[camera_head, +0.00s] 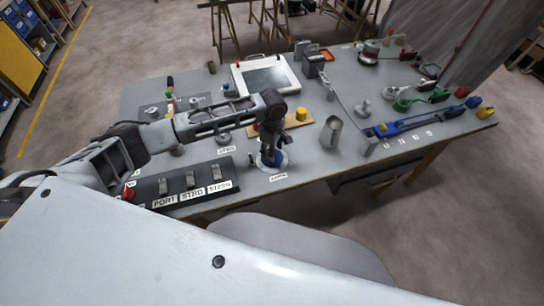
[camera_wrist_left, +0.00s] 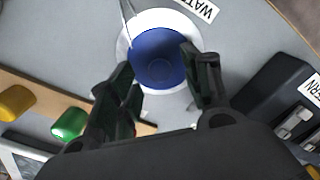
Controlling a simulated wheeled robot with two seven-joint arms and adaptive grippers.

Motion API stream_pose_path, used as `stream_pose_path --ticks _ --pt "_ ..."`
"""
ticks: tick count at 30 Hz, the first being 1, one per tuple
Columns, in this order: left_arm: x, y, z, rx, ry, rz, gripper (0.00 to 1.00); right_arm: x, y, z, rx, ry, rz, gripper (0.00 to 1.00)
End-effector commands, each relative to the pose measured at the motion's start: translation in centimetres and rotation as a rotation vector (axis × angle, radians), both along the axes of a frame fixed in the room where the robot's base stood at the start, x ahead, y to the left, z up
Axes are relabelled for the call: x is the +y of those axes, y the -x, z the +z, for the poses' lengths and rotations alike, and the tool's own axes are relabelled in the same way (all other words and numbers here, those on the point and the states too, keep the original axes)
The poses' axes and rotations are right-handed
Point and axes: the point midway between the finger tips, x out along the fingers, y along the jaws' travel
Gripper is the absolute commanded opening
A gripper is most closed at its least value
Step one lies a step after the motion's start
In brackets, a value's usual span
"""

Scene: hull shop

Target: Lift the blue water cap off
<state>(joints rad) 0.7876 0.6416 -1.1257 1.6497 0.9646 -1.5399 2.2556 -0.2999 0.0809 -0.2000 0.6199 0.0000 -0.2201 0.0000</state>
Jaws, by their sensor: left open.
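The blue water cap (camera_wrist_left: 158,55) sits in a white ring (camera_wrist_left: 125,45) on the grey bench, next to a label partly reading WATE. My left gripper (camera_wrist_left: 163,80) is open, with its two dark fingers on either side of the cap's near part in the left wrist view. I cannot tell if the fingers touch it. In the head view the left gripper (camera_head: 270,150) points down over the blue cap (camera_head: 267,160), hiding part of it; the white ring shows around its base. My right gripper is not in view.
The switch panel (camera_head: 190,183) labelled PORT, STBD and STERN lies left of the cap. A wooden board with a yellow cap (camera_head: 301,113) and a green cap (camera_wrist_left: 70,122) is close by. A metal jug (camera_head: 332,132) stands right, before blue, green and red handles.

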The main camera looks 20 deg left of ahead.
Motion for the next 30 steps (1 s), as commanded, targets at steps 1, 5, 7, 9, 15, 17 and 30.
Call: stream_pose_path --ticks 1,5,7,9,15,17,30 --pt "0.0 0.0 -0.6 0.001 -0.001 0.001 0.49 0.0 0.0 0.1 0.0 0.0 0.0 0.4" --pt "0.0 0.0 -1.7 0.0 -0.001 0.0 0.49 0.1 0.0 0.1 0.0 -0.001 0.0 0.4" --pt "0.1 0.0 -2.0 -0.001 0.0 0.001 0.49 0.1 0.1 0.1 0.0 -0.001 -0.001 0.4" --pt "0.1 0.0 -2.1 -0.001 0.0 0.001 0.49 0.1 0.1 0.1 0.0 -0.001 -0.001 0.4" --pt "0.0 0.0 -2.1 -0.001 0.0 0.0 0.49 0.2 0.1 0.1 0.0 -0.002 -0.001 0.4" --pt "0.0 0.0 -2.1 -0.001 0.0 0.0 0.49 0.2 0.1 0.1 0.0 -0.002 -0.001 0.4" --pt "0.0 0.0 -2.1 -0.001 0.0 0.0 0.13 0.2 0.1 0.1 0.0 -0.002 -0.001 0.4"
